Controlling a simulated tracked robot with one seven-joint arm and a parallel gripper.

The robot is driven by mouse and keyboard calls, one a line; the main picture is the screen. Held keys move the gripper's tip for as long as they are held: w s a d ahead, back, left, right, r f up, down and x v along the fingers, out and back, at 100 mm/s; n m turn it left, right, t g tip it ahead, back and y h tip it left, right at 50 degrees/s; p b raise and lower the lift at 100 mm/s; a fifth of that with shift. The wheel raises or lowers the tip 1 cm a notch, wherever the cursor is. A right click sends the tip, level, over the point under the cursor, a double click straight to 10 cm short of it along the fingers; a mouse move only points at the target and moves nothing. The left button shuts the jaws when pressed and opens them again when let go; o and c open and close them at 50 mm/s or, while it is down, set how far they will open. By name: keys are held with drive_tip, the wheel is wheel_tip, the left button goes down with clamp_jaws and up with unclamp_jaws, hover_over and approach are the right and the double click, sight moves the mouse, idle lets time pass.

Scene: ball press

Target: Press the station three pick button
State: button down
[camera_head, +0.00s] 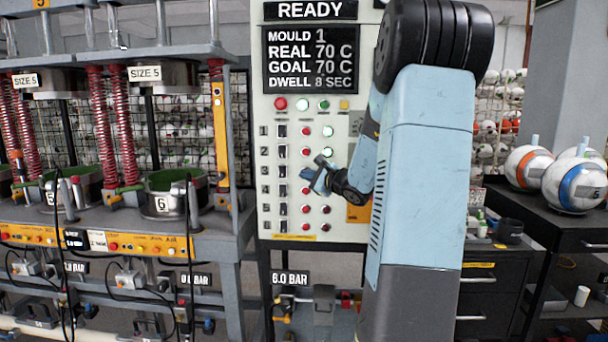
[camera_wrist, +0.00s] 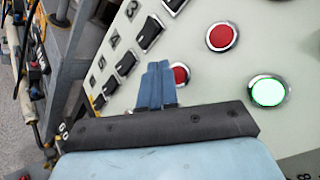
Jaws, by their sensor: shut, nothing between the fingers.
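The control panel (camera_head: 290,235) has numbered rows, each with a black switch and round buttons. In the wrist view a red button (camera_wrist: 182,74), apparently in row three, shows just right of my fingertips and is partly covered by them. The row-three switch (camera_wrist: 148,33) is black. My gripper (camera_head: 316,179) is shut and empty, its blue fingers together, in front of the panel around rows three and four. It also shows in the wrist view (camera_wrist: 158,70). I cannot tell whether it touches the panel. It hides part of the row-three and row-four buttons in the head view.
A lit green button (camera_wrist: 268,91) and another red button (camera_wrist: 222,37) are close by. The display (camera_head: 310,60) reads READY, mould 1. The press frame (camera_head: 120,245) stands left of the panel; a dark bench with balls (camera_head: 575,185) is right.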

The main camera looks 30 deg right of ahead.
drive_tip(key=shift+w+d, duration=0.1)
drive_tip(key=shift+w+d+r, duration=0.1)
drive_tip(key=shift+w+d, duration=0.05)
idle(0.3)
drive_tip(key=shift+w+d, duration=0.2)
drive_tip(key=shift+w, duration=0.1)
idle(0.9)
drive_tip(key=shift+s, duration=0.1)
drive_tip(key=shift+s+a, duration=0.45)
drive_tip(key=shift+s, duration=0.1)
idle(0.3)
drive_tip(key=shift+s+a, duration=0.7)
drive_tip(key=shift+s, duration=0.35)
drive_tip(key=shift+s+a, duration=0.7)
drive_tip(key=shift+s, duration=0.35)
